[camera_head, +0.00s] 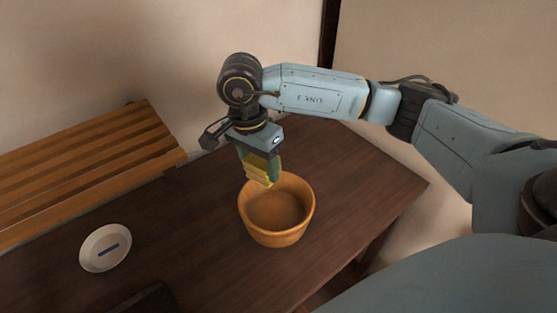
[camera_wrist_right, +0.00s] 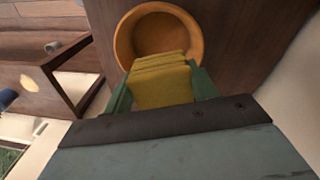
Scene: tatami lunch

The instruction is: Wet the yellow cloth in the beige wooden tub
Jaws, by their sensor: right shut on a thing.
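The beige wooden tub (camera_head: 277,237) stands upright on the dark wooden table, and it also shows in the right wrist view (camera_wrist_right: 124,38). My right gripper (camera_head: 262,172) is shut on the yellow cloth (camera_head: 258,178). The cloth hangs folded between the green fingers, at the tub's far left rim and a little above it in the head view. In the right wrist view the cloth (camera_wrist_right: 161,80) overlaps the near rim of the tub. I cannot tell whether it touches the rim. My left gripper is not in view.
A white dish (camera_head: 92,262) with a blue mark lies on the table (camera_head: 190,222) to the left. A slatted wooden bench or rack (camera_head: 90,150) stands at the back left against the wall. A dark object (camera_head: 150,299) sits at the front edge. The table right of the tub is clear.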

